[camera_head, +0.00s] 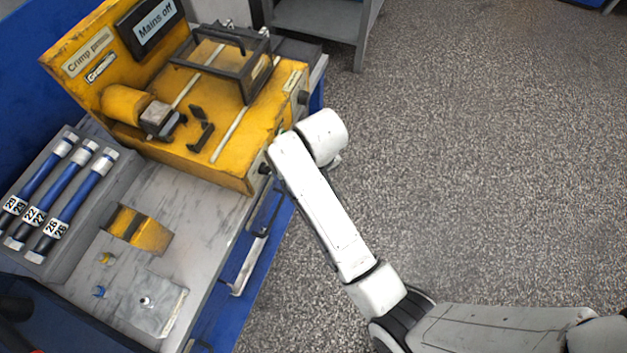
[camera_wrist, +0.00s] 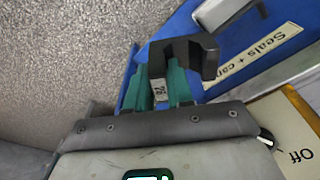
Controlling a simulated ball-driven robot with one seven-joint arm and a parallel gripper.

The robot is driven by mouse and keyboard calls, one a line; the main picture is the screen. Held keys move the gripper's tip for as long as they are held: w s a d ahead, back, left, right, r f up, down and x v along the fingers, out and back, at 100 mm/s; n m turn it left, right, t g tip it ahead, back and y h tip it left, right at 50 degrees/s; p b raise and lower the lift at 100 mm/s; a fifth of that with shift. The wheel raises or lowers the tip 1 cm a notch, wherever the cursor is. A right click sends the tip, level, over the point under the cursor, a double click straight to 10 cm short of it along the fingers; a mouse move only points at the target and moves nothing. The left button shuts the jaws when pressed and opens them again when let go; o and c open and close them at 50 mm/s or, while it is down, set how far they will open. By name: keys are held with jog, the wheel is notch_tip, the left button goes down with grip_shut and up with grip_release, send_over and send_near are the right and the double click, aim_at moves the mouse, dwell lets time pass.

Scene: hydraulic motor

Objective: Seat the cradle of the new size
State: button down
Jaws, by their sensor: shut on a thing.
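My gripper (camera_wrist: 163,82) has green fingers and is shut on a black, hook-shaped cradle (camera_wrist: 190,46) in the wrist view. A small white label with a number, hard to read, shows between the fingers. The cradle is held in the air beside the blue bench side. In the head view my white arm hides the gripper and the cradle. The yellow crimp press (camera_head: 240,150) stands at upper left. A black bracket-like piece (camera_head: 202,133) sits on its bed, near a grey block (camera_head: 158,118) on a yellow cylinder.
Blue hoses (camera_head: 65,196) with number tags lie in a grey rack at left. A yellow-and-black block (camera_head: 138,230), small fittings (camera_head: 99,292) and a grey plate (camera_head: 155,303) are on the bench. A black guard frame (camera_head: 225,62) stands on the press. The floor at right is clear.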

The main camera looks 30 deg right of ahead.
jog(key=shift+w+a+r, duration=0.15)
jog(key=shift+w+a, duration=0.05)
jog(key=shift+w, duration=0.1)
jog(key=shift+w+d+r, duration=0.1)
jog(key=shift+w+r, duration=0.1)
jog(key=shift+s, duration=0.1)
